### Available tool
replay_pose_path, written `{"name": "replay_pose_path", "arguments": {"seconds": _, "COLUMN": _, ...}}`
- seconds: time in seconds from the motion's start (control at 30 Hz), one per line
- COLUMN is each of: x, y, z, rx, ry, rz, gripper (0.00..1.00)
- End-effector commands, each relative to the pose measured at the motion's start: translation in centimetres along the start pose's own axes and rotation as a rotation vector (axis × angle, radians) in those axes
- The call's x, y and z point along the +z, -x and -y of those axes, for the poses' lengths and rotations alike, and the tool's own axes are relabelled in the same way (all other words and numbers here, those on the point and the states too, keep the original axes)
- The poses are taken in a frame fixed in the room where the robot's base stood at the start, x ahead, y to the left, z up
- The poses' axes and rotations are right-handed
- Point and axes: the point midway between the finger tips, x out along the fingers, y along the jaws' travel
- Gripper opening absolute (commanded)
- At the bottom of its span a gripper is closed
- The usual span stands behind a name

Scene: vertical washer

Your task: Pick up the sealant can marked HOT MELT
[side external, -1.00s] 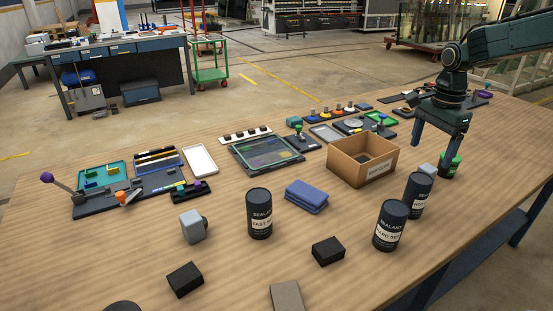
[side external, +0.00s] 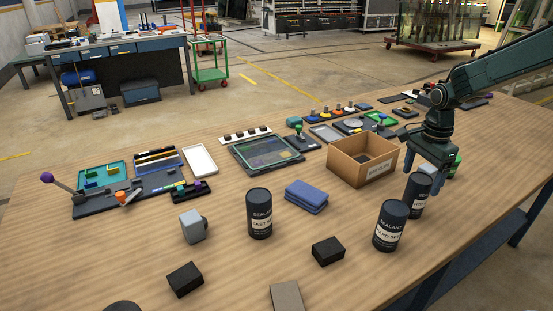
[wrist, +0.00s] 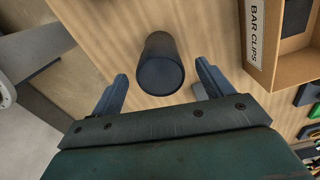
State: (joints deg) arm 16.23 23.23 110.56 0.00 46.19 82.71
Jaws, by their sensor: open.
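A dark sealant can (side external: 416,198) stands upright beside the box; its label is too small and partly covered to read surely. My gripper (side external: 423,188) is at this can, fingers pointing down. In the wrist view the plain dark can (wrist: 160,72) lies between the spread fingertips of my open gripper (wrist: 161,76), with gaps on both sides. Another upright can (side external: 390,226), just in front, seems to read HARD SET. A third upright can (side external: 259,213), further left, seems to read FAST SET.
An open cardboard box (side external: 362,160) marked BAR CLIPS stands left of my gripper. A green-topped can (side external: 455,166) is partly hidden behind my gripper. A blue cloth (side external: 306,196) and black block (side external: 328,251) lie further left. Bare tabletop lies between them.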

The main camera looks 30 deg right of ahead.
Motion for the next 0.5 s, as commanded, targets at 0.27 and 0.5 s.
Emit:
{"name": "replay_pose_path", "arguments": {"seconds": 0.27, "x": 0.0, "y": -0.6, "z": 0.0, "rx": 0.0, "ry": 0.0, "rz": 0.0, "gripper": 0.79}}
{"name": "replay_pose_path", "arguments": {"seconds": 0.5, "x": -0.1, "y": -1.9, "z": -0.1, "rx": 0.003, "ry": 0.0, "rz": 0.0, "gripper": 0.79}}
